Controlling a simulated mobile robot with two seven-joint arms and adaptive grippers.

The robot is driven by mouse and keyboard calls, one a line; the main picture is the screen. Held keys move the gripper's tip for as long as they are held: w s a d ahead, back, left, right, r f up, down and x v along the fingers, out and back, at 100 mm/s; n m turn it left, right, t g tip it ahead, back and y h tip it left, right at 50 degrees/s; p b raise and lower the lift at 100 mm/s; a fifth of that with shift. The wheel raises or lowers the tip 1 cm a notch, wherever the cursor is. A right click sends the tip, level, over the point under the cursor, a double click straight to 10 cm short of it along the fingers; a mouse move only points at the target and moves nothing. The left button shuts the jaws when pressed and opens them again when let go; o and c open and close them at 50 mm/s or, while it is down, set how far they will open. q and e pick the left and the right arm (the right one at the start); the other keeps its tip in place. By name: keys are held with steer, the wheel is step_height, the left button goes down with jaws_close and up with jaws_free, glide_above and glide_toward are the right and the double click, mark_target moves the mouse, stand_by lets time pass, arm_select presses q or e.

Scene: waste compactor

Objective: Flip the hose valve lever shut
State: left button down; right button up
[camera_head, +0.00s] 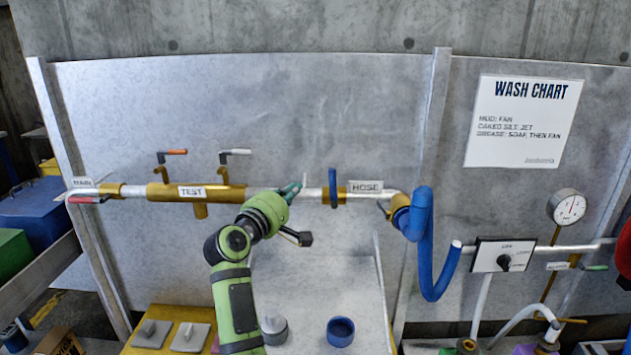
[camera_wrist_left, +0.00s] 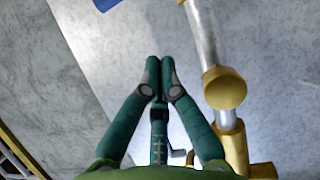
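The HOSE label (camera_head: 366,187) is on the pipe at the centre right. Just left of it, a blue piece (camera_head: 333,188), which looks like the hose valve lever, stands upright across the silver pipe beside a brass fitting. My left gripper (camera_head: 296,188) is at the pipe just left of the blue piece, with a visible gap between them. In the left wrist view its green fingers (camera_wrist_left: 159,62) are brought together at the tips, with nothing seen held. A blue piece (camera_wrist_left: 163,12) shows beyond the fingertips; I cannot tell if it is the same lever. My right gripper is not in view.
A red MAIN lever (camera_head: 88,200) is at far left. A blue hose (camera_head: 425,245) hangs at right. A blue cup (camera_head: 341,331) sits below on the bench.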

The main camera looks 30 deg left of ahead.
mark_target(333, 185)
arm_select(q)
steer(key=w+d+p, duration=0.1)
steer(key=d, duration=0.1)
steer(key=w+d+p, duration=0.1)
steer(key=w+d, duration=0.1)
steer(key=shift+w+r+p, duration=0.2)
steer(key=shift+w+p, duration=0.1)
steer(key=shift+p, duration=0.05)
steer(key=shift+a, duration=0.15)
